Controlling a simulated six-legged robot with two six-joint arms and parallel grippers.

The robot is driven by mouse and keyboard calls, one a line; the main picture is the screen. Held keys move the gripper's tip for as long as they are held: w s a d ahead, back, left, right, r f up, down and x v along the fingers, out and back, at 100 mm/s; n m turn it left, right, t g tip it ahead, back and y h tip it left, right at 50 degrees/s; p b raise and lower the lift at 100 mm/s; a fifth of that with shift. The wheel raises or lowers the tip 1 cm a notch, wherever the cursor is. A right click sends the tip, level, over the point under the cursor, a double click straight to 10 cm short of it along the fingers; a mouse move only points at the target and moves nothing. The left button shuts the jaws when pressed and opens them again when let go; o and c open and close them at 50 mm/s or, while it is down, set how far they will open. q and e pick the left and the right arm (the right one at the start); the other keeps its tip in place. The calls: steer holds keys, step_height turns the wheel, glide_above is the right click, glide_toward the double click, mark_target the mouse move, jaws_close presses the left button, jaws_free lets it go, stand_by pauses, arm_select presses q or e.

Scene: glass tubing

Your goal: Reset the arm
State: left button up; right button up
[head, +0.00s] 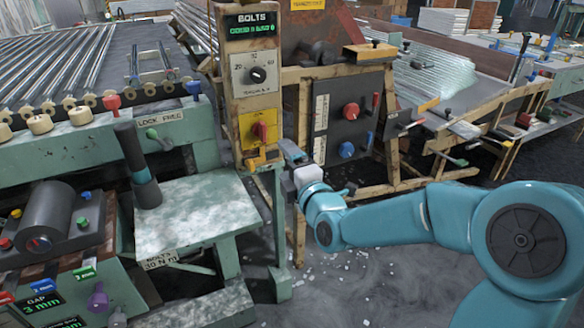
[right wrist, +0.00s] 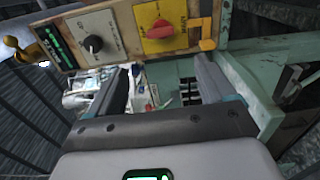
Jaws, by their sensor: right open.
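My right arm (head: 390,222) comes in from the right in the head view and reaches toward the control post. My right gripper (head: 287,153) is beside the post, just below its yellow switch plate. In the right wrist view the right gripper (right wrist: 160,85) has its two dark fingers spread apart, with nothing between them. The yellow plate with a red knob (right wrist: 159,29) lies beyond the fingertips; I cannot tell whether they touch the post. My left gripper is not in view.
The control post (head: 252,80) carries a BOLTS display and a dial. A green bench (head: 190,205) with a dark upright cylinder (head: 137,160) stands left of it. A roller table (head: 60,70) is at upper left. A dark panel (head: 348,115) is behind. The floor (head: 340,290) is clear apart from scattered white bits.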

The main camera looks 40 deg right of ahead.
steer(key=shift+v, duration=1.1)
